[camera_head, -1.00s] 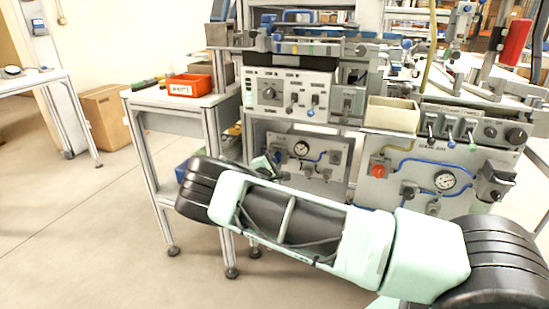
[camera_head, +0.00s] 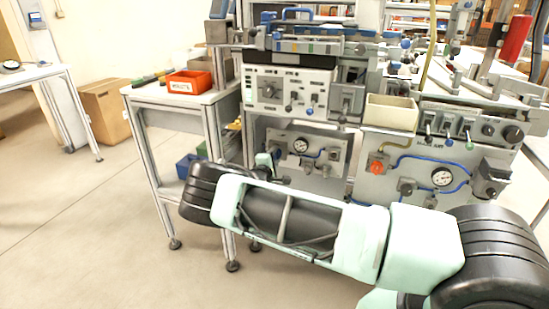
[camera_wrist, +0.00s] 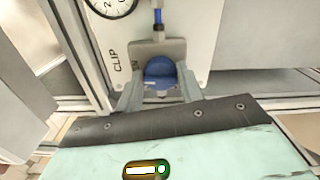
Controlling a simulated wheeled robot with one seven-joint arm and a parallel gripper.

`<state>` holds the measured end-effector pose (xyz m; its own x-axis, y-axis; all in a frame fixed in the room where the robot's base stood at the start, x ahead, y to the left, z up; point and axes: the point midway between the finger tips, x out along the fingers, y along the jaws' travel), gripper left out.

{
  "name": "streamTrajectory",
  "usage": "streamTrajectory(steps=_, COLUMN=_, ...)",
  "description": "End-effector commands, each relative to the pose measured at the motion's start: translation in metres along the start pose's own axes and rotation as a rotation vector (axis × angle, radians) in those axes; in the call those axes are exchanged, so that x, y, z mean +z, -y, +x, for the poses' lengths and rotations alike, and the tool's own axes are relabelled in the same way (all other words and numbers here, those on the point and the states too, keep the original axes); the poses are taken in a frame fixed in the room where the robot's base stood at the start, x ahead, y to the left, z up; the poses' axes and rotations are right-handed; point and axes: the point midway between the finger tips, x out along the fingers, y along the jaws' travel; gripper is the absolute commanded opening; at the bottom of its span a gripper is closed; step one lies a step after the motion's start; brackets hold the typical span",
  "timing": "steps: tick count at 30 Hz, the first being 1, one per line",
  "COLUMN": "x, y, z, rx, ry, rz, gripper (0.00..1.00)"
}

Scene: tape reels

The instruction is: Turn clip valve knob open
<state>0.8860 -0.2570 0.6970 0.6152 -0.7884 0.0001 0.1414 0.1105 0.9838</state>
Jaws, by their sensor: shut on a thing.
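The clip valve knob (camera_wrist: 160,72) is blue and round-topped. It sits in front of a grey bracket on the white panel marked CLIP (camera_wrist: 122,52) in the wrist view. My gripper (camera_wrist: 160,90) has a finger on each side of the knob and is shut on it. The knob's lower part is hidden by the gripper. In the head view the panel (camera_head: 335,152) with its gauge shows behind my arm. The knob is hidden there, and the gripper is mostly hidden at the panel's left edge.
A second gauge panel (camera_head: 375,186) with an orange-red knob (camera_head: 377,167) stands to the right. Control boxes with levers sit above. A side table (camera_head: 155,94) with a red bin (camera_head: 190,82) stands at left.

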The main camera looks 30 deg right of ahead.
Motion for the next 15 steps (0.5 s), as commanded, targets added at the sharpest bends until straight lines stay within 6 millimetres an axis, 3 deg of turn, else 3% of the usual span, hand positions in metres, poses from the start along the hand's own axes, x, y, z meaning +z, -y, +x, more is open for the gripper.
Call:
streamTrajectory(steps=3, x=0.0, y=0.0026, z=-0.0012, rx=-0.004, ry=0.0, rz=-0.002, gripper=0.15)
streamTrajectory(steps=4, x=0.0, y=0.0026, z=-0.0012, rx=-0.004, ry=0.0, rz=-0.002, gripper=0.43)
streamTrajectory(steps=6, x=-0.0001, y=0.0023, z=-0.0011, rx=-0.003, ry=0.0, rz=-0.002, gripper=0.59)
streamTrajectory(steps=15, x=-0.0002, y=0.0008, z=-0.0017, rx=-0.001, ry=0.0, rz=-0.001, gripper=0.59)
